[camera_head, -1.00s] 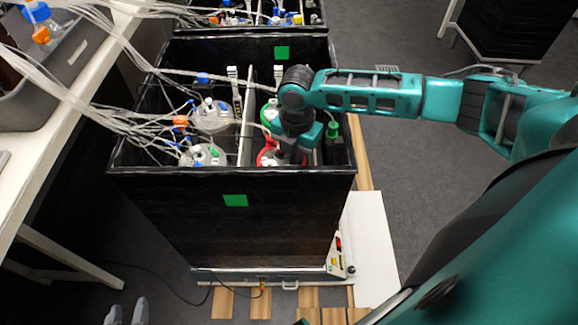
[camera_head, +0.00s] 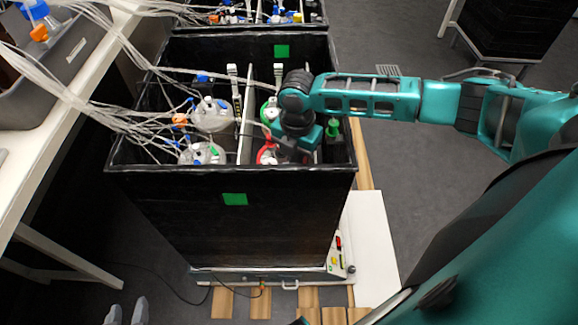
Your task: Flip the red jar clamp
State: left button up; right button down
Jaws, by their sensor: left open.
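The red jar clamp (camera_head: 265,155) shows as a red ring around a jar in the front right part of the black box (camera_head: 235,215). My left gripper (camera_head: 289,154) is open and points down into the box, right over the jar. It hides the right side of the red clamp, and I cannot tell whether it touches the clamp. The arm reaches in from the right of the picture. My right gripper is not in view.
A jar with a green clamp (camera_head: 267,112) stands just behind. Two more jars (camera_head: 203,153) stand left of a white divider (camera_head: 246,115). Many pale tubes (camera_head: 110,120) run in from the left. The box walls rise around the jars.

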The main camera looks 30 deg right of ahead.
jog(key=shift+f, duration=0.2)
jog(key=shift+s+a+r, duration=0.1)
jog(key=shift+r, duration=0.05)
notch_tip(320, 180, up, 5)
jog(key=p, duration=0.5)
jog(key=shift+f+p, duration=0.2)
jog(key=shift+p, duration=0.1)
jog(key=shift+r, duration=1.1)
